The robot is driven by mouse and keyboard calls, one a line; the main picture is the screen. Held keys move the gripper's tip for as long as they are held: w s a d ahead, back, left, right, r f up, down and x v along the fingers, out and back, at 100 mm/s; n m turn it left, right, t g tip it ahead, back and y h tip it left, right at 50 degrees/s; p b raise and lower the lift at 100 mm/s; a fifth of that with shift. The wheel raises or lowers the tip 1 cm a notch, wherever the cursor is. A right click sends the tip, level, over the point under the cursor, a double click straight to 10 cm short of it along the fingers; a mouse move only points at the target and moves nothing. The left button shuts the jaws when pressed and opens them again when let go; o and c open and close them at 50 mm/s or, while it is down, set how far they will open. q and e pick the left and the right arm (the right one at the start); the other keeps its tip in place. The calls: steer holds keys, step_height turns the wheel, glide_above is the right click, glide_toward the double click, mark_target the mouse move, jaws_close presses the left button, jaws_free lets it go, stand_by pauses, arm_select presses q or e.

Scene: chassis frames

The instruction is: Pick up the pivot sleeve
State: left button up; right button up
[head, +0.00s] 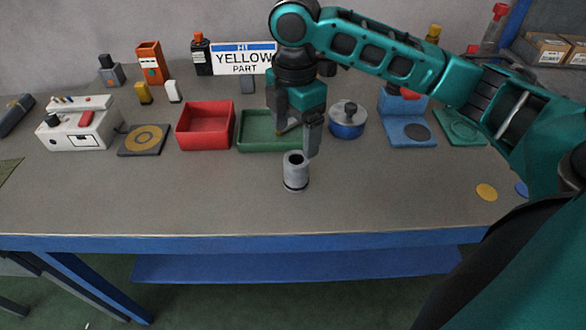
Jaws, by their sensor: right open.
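The pivot sleeve, a grey upright cylinder (296,174) with a dark hole in its top and a dark band near its base, stands on the table near the front middle. My right gripper (297,130) points down just above and behind it in the picture. Its fingers are apart, with nothing seen between them. One finger comes close to the sleeve's upper right edge; I cannot tell whether they touch. My left gripper is not in view.
Behind the sleeve are a green tray (255,146), a red bin (205,145) and a blue round pot (347,132). A sign (243,58) reads "FIT YELLOW PART". A yellow disc (486,192) lies at the right. The front left of the table (150,205) is clear.

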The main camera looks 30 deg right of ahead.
mark_target(296, 168)
step_height(296, 168, down, 10)
steer(key=shift+d+f+b, duration=0.15)
steer(key=shift+f+b, duration=0.1)
steer(key=shift+b, duration=0.35)
steer(key=shift+c, duration=0.4)
steer(key=c, duration=1.2)
